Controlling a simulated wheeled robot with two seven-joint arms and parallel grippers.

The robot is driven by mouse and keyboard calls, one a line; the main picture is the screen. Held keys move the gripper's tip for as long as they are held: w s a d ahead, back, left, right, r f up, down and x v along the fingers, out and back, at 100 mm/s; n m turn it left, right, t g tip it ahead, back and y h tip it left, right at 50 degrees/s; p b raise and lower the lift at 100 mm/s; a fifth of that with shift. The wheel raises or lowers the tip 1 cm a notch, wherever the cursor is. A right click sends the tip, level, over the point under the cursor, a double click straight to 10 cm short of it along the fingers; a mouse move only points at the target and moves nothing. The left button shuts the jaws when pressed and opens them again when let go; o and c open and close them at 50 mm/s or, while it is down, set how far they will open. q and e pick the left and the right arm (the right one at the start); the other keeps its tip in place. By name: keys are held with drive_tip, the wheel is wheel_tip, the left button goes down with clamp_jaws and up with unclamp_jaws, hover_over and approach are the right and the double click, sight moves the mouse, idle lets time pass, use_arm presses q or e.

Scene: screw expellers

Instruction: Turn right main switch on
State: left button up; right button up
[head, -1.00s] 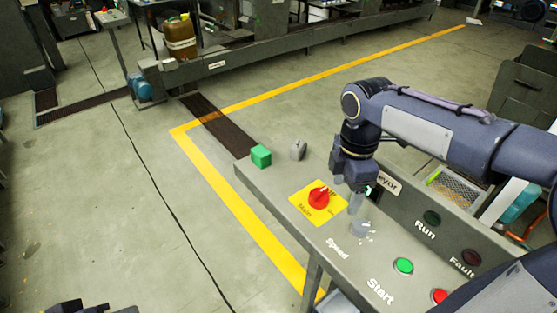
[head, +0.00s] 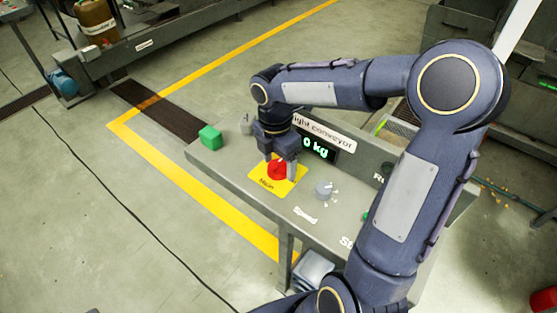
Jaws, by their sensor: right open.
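The right main switch (head: 277,172) is a red rotary knob on a yellow plate (head: 264,189) on the grey control panel. My right gripper (head: 279,172) points down right over the knob, its fingers apart on either side of it. Whether the fingers touch the knob cannot be told. The gripper and wrist hide the knob's top and part of the plate, so the knob's setting does not show clearly. The left gripper cannot be made out.
A grey speed knob (head: 325,190) sits to the right of the yellow plate. A display (head: 318,148) reading "0 kg" stands behind.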

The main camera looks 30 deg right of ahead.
drive_tip(key=c, duration=1)
drive_tip(key=shift+o, duration=0.2)
drive_tip(key=m, duration=0.4)
drive_tip(key=shift+s+m, duration=0.1)
drive_tip(key=shift+m, duration=0.3)
drive_tip(key=m, duration=0.4)
drive_tip(key=shift+s+m+y, duration=0.1)
drive_tip(key=shift+m+y, duration=0.2)
drive_tip(key=shift+y, duration=0.1)
drive_tip(key=m, duration=0.4)
drive_tip(key=shift+t, duration=0.3)
drive_tip(key=shift+s+m, duration=0.15)
drive_tip(key=shift+m, duration=2.05)
